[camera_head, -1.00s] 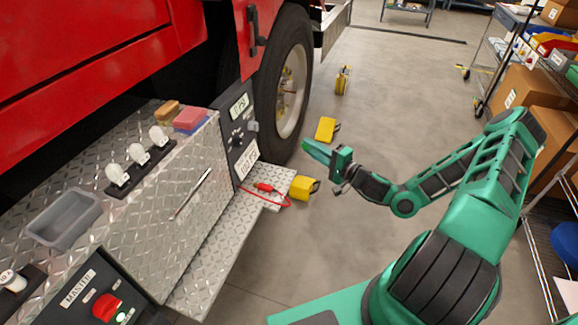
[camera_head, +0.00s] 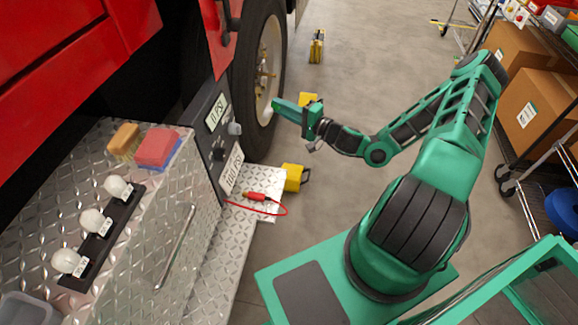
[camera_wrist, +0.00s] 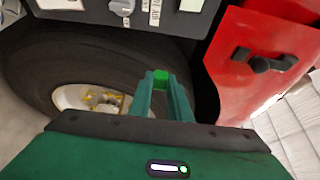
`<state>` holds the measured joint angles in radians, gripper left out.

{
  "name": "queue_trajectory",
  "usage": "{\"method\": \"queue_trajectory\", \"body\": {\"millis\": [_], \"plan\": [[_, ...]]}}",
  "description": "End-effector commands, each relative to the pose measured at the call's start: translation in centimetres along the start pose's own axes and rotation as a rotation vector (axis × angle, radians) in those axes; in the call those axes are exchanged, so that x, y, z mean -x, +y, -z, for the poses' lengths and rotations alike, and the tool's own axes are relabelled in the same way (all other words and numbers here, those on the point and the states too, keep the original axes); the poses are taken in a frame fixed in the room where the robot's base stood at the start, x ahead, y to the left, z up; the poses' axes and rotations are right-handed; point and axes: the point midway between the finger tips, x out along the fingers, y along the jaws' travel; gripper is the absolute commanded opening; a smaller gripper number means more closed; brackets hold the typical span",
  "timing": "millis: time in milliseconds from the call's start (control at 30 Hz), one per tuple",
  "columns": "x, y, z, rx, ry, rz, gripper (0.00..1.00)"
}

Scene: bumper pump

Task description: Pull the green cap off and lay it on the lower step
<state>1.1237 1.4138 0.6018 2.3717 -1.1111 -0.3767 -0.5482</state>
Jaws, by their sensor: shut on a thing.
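My gripper (camera_head: 280,105) is in the air beside the truck's front wheel (camera_head: 264,75), with its jaws toward the wheel. In the wrist view the fingers (camera_wrist: 160,98) are closed around a small bright green cap (camera_wrist: 160,77) at their tips. The cap is off any visible stem. In the head view I cannot tell the cap from the green fingers. The lower step (camera_head: 232,240) is a diamond-plate ledge below the toolbox-like upper step. A red clip with a red cable (camera_head: 257,197) lies on its far end.
The upper diamond-plate step (camera_head: 150,215) holds a row of white bulbs (camera_head: 93,221), a brush (camera_head: 124,139) and a red sponge (camera_head: 157,147). A panel with a PSI display (camera_head: 217,112) stands by the wheel. Yellow chocks (camera_head: 293,177) stand on the floor. Shelving with boxes is at right.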

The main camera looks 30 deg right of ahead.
Motion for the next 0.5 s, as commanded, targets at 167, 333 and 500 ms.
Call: {"method": "queue_trajectory", "body": {"millis": [167,333,500], "plan": [[-0.3,0.0,-0.6,-0.001,-0.008,0.000,0.00],[-0.6,0.8,-0.4,0.030,-0.017,0.001,0.00],[-0.8,5.4,0.7,0.249,-0.064,0.007,0.00]]}}
